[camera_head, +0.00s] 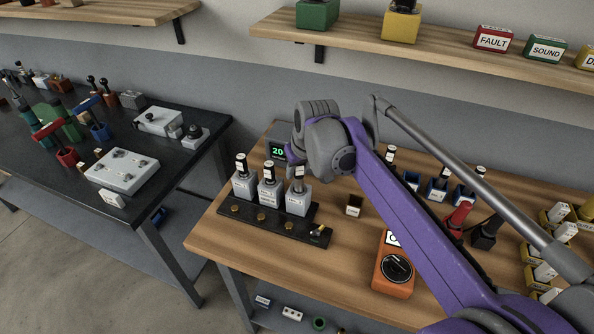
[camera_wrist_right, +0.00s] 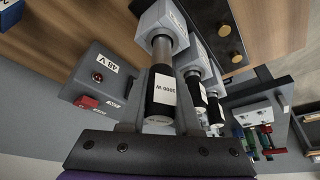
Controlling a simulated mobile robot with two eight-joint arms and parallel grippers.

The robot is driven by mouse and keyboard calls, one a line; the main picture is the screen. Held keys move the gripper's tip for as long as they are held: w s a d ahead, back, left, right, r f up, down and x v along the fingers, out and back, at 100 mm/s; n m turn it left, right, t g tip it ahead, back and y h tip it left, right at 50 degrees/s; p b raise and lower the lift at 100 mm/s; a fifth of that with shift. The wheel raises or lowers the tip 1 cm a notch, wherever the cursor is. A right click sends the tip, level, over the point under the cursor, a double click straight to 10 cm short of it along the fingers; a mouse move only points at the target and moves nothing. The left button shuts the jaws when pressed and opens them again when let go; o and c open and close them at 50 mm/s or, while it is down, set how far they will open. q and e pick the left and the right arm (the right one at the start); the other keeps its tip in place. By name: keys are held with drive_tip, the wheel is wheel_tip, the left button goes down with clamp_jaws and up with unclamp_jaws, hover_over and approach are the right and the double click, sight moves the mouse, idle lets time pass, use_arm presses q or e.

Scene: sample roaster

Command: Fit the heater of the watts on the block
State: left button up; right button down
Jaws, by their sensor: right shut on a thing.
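A black strip (camera_head: 262,224) on the wooden table carries a row of three grey blocks. A black-handled heater (camera_head: 241,165) stands over the left block (camera_head: 243,186), and another heater (camera_head: 269,172) over the middle block (camera_head: 269,194). My right gripper (camera_head: 297,172) is above the right block (camera_head: 298,200). In the right wrist view it is shut on the black handle of a heater labelled 1000 W (camera_wrist_right: 161,92). The heater's metal rod meets a grey block (camera_wrist_right: 160,22); how deep it sits I cannot tell. My left gripper is not in view.
A box with a green 20 display (camera_head: 278,152) stands behind the blocks; a box labelled 48 V (camera_wrist_right: 95,80) shows in the wrist view. An orange dial box (camera_head: 393,270) and a small brown cube (camera_head: 354,206) are to the right. Several blue holders stand behind my arm.

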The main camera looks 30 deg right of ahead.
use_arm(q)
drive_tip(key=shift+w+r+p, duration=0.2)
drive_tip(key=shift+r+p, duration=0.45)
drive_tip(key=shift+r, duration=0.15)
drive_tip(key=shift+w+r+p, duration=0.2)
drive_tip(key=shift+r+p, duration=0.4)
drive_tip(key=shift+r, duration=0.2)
use_arm(e)
drive_tip(key=shift+r, duration=1.95)
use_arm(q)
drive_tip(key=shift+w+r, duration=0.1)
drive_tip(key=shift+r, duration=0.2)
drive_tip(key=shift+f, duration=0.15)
use_arm(e)
drive_tip(key=shift+f, duration=0.2)
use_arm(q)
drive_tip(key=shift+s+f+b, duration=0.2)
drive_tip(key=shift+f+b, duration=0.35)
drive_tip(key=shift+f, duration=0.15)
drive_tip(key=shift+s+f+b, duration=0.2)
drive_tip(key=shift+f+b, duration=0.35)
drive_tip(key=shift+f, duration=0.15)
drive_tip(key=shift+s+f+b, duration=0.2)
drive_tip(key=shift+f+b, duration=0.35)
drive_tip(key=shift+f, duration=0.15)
use_arm(e)
drive_tip(key=shift+f, duration=3.25)
